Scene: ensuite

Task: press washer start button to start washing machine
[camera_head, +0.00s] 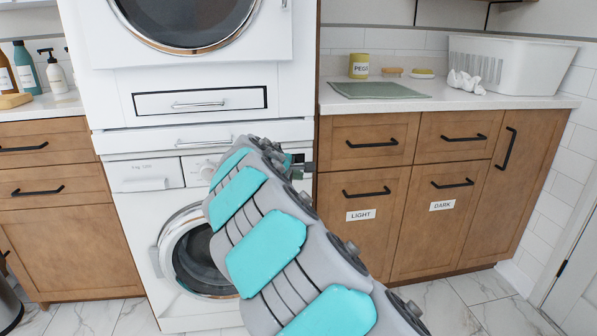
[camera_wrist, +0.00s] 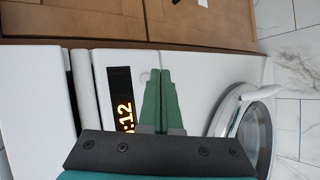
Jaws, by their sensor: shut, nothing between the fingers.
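The white washing machine (camera_head: 170,215) stands below a second white appliance, its round door closed. Its control panel has a detergent drawer at left and a dial (camera_head: 207,168); my arm covers much of the panel's right part. A small, faint round outline (camera_wrist: 145,77), possibly the start button, shows beside the fingertips. I cannot tell whether they touch the panel.
The washer door (camera_wrist: 240,120) lies to the right of the fingers in the wrist view. Wooden cabinets (camera_head: 365,190) flank the machine. The counter holds a white basket (camera_head: 510,65), a peg tin (camera_head: 359,66) and a green mat (camera_head: 380,90). Marble floor is clear at the right.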

